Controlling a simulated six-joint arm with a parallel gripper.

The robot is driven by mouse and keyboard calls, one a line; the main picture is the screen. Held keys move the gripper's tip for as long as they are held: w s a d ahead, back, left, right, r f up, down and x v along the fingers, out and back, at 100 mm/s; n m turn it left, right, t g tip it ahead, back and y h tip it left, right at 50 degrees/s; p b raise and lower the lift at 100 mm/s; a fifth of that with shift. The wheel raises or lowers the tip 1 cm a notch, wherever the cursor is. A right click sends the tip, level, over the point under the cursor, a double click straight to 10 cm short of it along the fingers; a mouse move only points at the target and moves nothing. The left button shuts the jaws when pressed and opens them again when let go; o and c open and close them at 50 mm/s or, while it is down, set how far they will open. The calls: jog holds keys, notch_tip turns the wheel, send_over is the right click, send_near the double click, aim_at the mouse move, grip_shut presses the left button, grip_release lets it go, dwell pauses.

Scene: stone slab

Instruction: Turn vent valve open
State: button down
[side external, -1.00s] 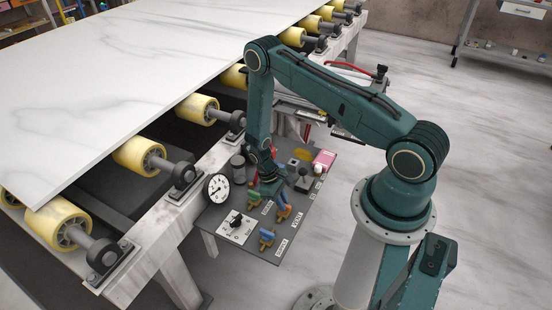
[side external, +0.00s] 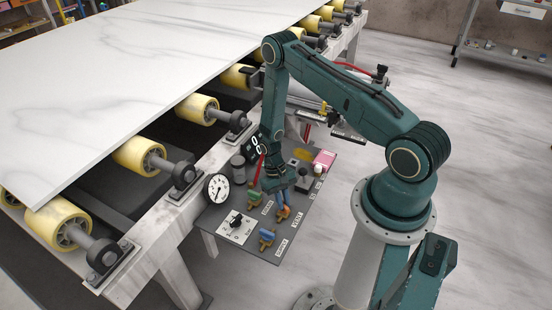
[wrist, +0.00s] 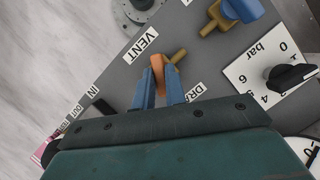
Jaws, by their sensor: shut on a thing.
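The vent valve has an orange handle (wrist: 157,64) and a brass stub (wrist: 179,55), beside the VENT label (wrist: 141,45) on the grey panel. My gripper (wrist: 159,74) has its blue fingers on either side of this handle and is shut on it. In the side view my gripper (side external: 284,200) reaches down to the panel, and the orange handle (side external: 284,213) shows just below the fingers. The fingers and arm hide part of the valve, so its exact turn angle is hard to tell.
A blue-handled brass valve (side external: 267,236) stands at the panel's front. Left are a black knob (side external: 236,221) on a white scale plate and a round dial gauge (side external: 217,187). A red lever (side external: 259,167) stands close left of my gripper. A roller table carries the stone slab (side external: 130,80).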

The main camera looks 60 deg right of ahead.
jog(key=m+t, duration=0.1)
jog(key=m, duration=0.1)
jog(key=m+y, duration=0.1)
jog(key=m, duration=0.2)
jog(key=shift+s+d+m+t+y, duration=0.1)
jog(key=shift+d+m+t+y, duration=0.05)
jog(key=shift+m+t+y, duration=0.2)
jog(key=m+t, duration=0.1)
jog(key=m, duration=0.2)
jog(key=m+t, duration=0.1)
jog(key=m, duration=0.2)
jog(key=shift+s+y, duration=0.15)
jog(key=shift+y, duration=0.1)
jog(key=c, duration=1.4)
grip_release()
jog(key=shift+c, duration=0.2)
jog(key=v, duration=1.3)
jog(key=shift+s+r, duration=0.2)
jog(key=shift+r, duration=0.2)
jog(key=shift+d, duration=0.1)
jog(key=shift+r, duration=0.1)
